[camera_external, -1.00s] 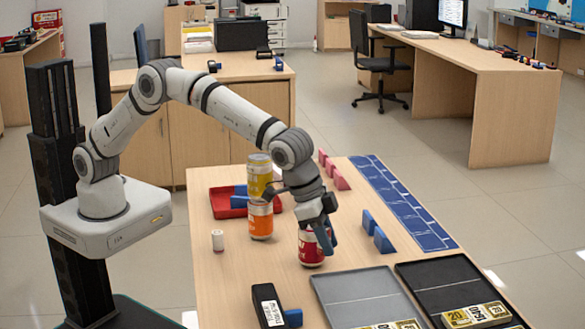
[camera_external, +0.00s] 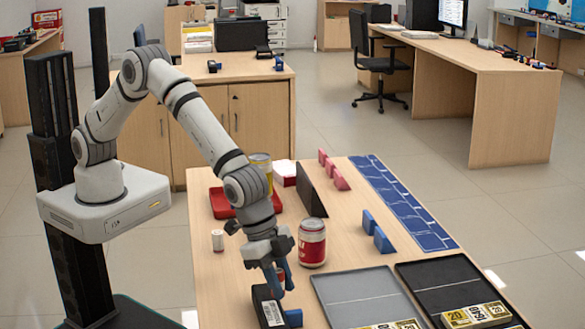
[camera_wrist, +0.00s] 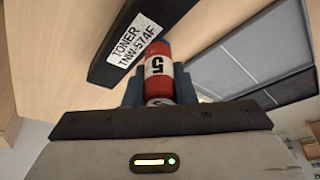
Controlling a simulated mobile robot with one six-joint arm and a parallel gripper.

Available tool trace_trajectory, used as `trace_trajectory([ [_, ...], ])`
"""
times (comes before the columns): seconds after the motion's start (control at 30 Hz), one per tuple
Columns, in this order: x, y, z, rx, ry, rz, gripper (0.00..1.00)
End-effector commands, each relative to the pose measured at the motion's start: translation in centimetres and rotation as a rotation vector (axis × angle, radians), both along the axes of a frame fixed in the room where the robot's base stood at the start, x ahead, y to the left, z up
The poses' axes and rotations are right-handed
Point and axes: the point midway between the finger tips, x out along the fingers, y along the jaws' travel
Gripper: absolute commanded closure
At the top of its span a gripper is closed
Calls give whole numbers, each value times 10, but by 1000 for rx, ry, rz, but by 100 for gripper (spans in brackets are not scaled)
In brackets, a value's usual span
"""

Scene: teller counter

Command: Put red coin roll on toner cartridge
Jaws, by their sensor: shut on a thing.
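The red coin roll (camera_wrist: 158,70), with a white band marked 5, is upright between my gripper's blue fingers in the wrist view. In the external view, only a small red part of the roll (camera_external: 281,270) shows between the fingers. My gripper (camera_external: 281,283) is shut on it and points down. The toner cartridge (camera_external: 262,296) is a black block with a white label, lying at the table's front. It also shows at the upper left of the wrist view (camera_wrist: 115,62), beside the roll. I cannot tell whether roll and cartridge touch.
A red-and-white can (camera_external: 312,246) stands close behind my gripper on the right. Grey (camera_external: 350,287) and black (camera_external: 440,270) trays lie to the right. A small white cylinder (camera_external: 218,240) stands left. A dark upright panel (camera_external: 311,190) and red tray (camera_external: 222,203) are farther back.

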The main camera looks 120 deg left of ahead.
Motion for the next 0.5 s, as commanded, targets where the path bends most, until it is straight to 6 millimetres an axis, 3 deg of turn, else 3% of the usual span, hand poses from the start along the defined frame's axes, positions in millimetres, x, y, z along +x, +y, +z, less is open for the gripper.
trace_trajectory([
  [0.1,0,0,-16,0,2,0,100],
  [0.47,0,0,-22,0,-1,0,100],
  [0.5,0,0,-22,0,0,0,75],
])
